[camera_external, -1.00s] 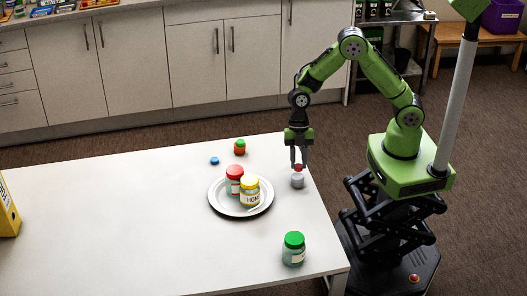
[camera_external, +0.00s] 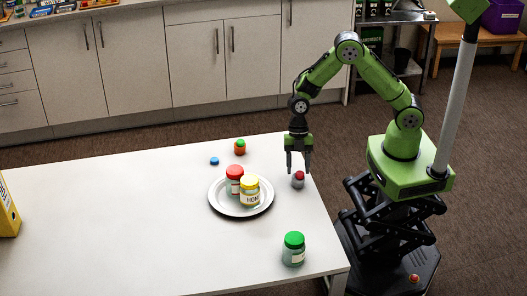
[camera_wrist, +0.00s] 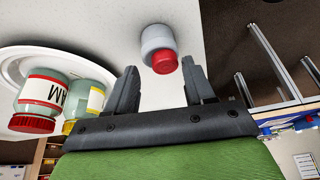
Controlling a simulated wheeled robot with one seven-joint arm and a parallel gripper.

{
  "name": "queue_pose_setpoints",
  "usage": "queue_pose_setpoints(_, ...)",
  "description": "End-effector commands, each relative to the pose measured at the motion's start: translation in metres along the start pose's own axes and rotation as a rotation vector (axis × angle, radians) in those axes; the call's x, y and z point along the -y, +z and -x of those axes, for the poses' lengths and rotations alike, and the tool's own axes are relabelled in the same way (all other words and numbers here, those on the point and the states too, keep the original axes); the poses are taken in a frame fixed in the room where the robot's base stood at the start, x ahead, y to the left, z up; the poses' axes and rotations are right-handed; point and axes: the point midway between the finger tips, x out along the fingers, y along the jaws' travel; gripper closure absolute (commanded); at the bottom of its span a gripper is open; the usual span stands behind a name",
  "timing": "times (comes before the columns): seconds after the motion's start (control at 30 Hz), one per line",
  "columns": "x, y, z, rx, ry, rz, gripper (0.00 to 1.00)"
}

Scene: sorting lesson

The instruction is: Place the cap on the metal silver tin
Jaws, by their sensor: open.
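The silver tin (camera_external: 298,184) stands upright near the table's right edge. The red cap (camera_external: 299,174) sits on its top and looks seated, though the exact fit is too small to judge. In the wrist view the tin (camera_wrist: 156,41) and the cap (camera_wrist: 165,63) show together, the cap covering the tin's top end. My gripper (camera_external: 298,170) points down just over the capped tin. Its two fingers are apart and hold nothing. In the wrist view the cap lies between and just beyond the open fingertips (camera_wrist: 160,67), with gaps on both sides.
A white plate (camera_external: 228,209) left of the tin holds a red-lidded jar (camera_external: 234,182) and a yellow-lidded jar (camera_external: 250,192). A green-lidded jar (camera_external: 293,250) stands at the front. A small blue cap (camera_external: 214,160) and a green-topped red object (camera_external: 240,148) lie behind the plate. The table's left half is mostly clear.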

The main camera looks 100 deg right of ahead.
Motion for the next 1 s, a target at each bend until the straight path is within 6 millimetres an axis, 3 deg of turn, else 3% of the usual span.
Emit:
queue_pose_setpoints(0.3,-0.001,0.0,0.087,0.002,0.008,-0.002,0.47)
queue_pose_setpoints(0.57,0.001,-0.002,0.119,0.005,0.007,-0.009,0.47)
queue_pose_setpoints(0.67,0.011,-0.016,0.138,0.041,0.037,-0.079,0.47)
queue_pose_setpoints(0.87,0.075,-0.059,0.202,0.13,0.211,-0.445,0.47)
queue_pose_setpoints(1.0,0.138,-0.073,0.236,0.107,0.381,-0.761,0.47)
